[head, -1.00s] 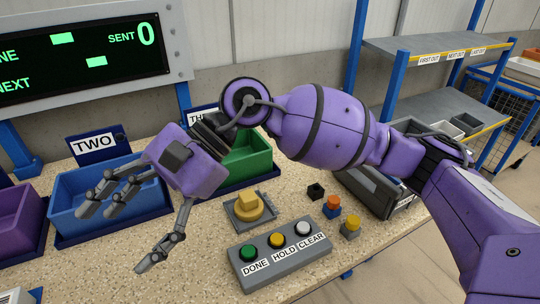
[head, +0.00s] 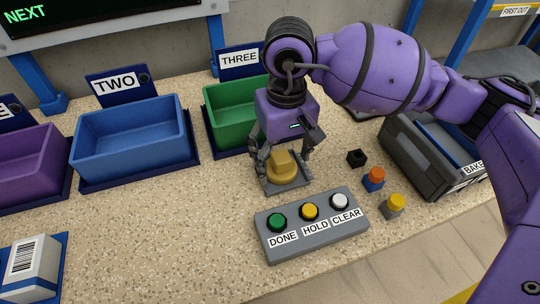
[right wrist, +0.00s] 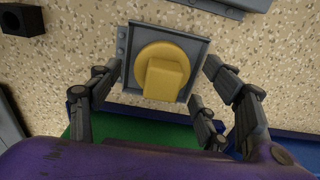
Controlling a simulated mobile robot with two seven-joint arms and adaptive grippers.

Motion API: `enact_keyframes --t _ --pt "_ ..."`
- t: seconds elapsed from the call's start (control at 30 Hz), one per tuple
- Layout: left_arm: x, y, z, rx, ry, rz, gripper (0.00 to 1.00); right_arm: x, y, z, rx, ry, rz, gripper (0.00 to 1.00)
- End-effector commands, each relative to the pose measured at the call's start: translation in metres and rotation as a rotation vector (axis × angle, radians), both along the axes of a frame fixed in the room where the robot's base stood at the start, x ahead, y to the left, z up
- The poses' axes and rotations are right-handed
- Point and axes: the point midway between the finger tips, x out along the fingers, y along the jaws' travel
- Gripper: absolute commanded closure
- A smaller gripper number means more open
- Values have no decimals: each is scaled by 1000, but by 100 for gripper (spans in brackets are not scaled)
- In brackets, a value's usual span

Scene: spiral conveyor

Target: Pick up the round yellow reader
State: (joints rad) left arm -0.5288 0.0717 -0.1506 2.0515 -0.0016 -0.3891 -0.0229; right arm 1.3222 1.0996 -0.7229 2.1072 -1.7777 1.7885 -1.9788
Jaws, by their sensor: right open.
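The round yellow reader (head: 284,169) sits on a small grey square holder (head: 287,187) on the speckled table, in front of the green bin. In the right wrist view the reader (right wrist: 163,73) shows as a yellow disc with a raised block on top, lying in its grey holder (right wrist: 128,75). My right gripper (head: 283,176) hangs above the reader, pointing down. In the right wrist view its fingers (right wrist: 163,85) are spread, with the reader between and a little beyond them. They hold nothing. Whether any fingertip touches the holder, I cannot tell. My left gripper is not in view.
A button box (head: 312,226) with green, yellow and white buttons stands in front. Blue (head: 133,140), green (head: 228,116) and purple (head: 30,165) bins stand behind and left. Small blocks (head: 375,179) and a grey tray (head: 425,160) lie to the right. A white box (head: 30,265) is front left.

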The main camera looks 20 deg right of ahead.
Motion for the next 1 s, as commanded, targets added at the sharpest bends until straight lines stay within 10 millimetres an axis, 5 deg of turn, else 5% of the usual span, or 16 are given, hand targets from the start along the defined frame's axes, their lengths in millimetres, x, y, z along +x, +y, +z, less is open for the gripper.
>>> enact_keyframes --t 0.4,0.77,1.0 --pt "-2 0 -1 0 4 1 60 0 0 -20 1 0 -1 29" --pt "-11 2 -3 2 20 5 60 -1 0 -20 2 2 -1 76" --pt "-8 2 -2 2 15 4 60 -1 0 -21 2 4 0 79"
